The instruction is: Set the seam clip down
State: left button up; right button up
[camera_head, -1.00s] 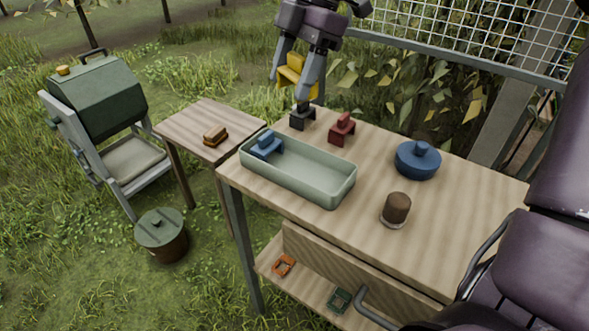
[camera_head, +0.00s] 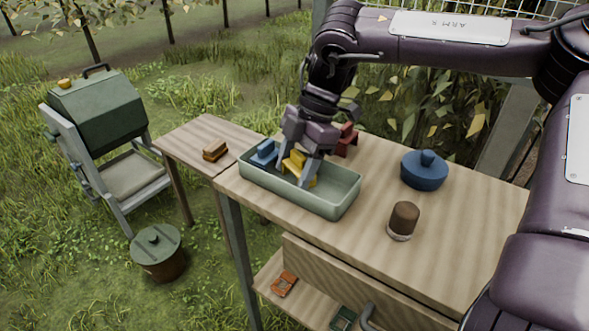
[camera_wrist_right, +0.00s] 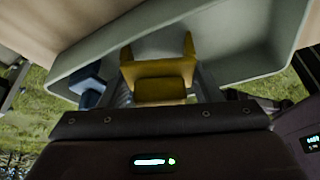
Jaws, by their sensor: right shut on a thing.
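My right gripper (camera_head: 298,172) is shut on the yellow clip (camera_head: 296,160), taken here as the seam clip. It holds it within the walls of the pale green tray (camera_head: 325,205), near the middle. Whether the clip touches the tray floor I cannot tell. In the right wrist view the yellow clip (camera_wrist_right: 160,78) shows between the fingers with the tray (camera_wrist_right: 235,45) beneath it. A blue clip (camera_head: 263,152) sits in the tray's left end, beside the gripper. My left gripper is not in view.
A red block (camera_head: 347,138) stands on the table behind the gripper, partly hidden. A blue lidded pot (camera_head: 424,170) and a brown-topped jar (camera_head: 403,219) stand right of the tray. A brown block (camera_head: 215,151) lies on the side table. The tray's right end is empty.

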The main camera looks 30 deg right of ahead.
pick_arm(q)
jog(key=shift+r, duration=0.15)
pick_arm(e)
jog(key=shift+f, duration=0.2)
jog(key=o, duration=0.7)
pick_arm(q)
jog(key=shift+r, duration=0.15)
pick_arm(e)
jog(key=shift+r, duration=0.1)
pick_arm(q)
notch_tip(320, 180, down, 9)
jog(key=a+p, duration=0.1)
jog(key=p, duration=0.1)
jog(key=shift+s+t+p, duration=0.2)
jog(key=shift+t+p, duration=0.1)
jog(key=shift+p, duration=0.05)
pick_arm(e)
jog(key=shift+v, duration=6)
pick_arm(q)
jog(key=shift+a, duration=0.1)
